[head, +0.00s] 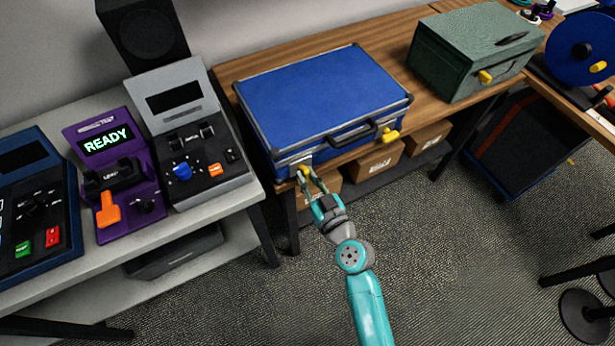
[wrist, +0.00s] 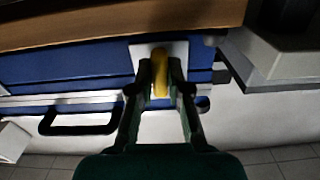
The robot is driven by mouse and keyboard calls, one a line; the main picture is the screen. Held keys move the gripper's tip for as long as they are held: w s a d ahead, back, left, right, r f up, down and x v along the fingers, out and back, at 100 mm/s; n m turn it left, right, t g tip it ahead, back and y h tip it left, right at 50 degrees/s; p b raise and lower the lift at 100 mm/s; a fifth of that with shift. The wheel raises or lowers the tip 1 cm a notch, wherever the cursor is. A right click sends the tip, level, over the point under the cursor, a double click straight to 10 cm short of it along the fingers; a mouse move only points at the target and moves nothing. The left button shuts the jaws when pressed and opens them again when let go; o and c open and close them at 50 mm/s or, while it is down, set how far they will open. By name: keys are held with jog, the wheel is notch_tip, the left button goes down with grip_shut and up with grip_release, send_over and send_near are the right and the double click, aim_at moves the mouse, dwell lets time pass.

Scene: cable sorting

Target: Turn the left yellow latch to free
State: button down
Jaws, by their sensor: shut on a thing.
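The blue case (head: 325,95) lies closed on the wooden bench, with a black handle (head: 352,136) on its front. Its left yellow latch (head: 305,170) is at the front left corner, mostly hidden by my fingers in the head view. My gripper (head: 309,179) is shut on this latch. In the wrist view the yellow latch (wrist: 160,72) stands upright in the picture on a pale plate, between my two fingertips (wrist: 160,82). The right yellow latch (head: 390,135) sits on the case's front right, apart from my gripper.
A grey console (head: 190,130) and a purple console reading READY (head: 110,165) stand on the table at left. A green box (head: 470,50) with a yellow latch stands right of the case. Cardboard boxes (head: 375,162) sit on the shelf below. The floor in front is clear.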

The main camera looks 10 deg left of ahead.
jog(key=shift+f+n, duration=0.1)
jog(key=shift+n, duration=0.3)
jog(key=c, duration=1.1)
grip_release()
jog(key=v, duration=1.2)
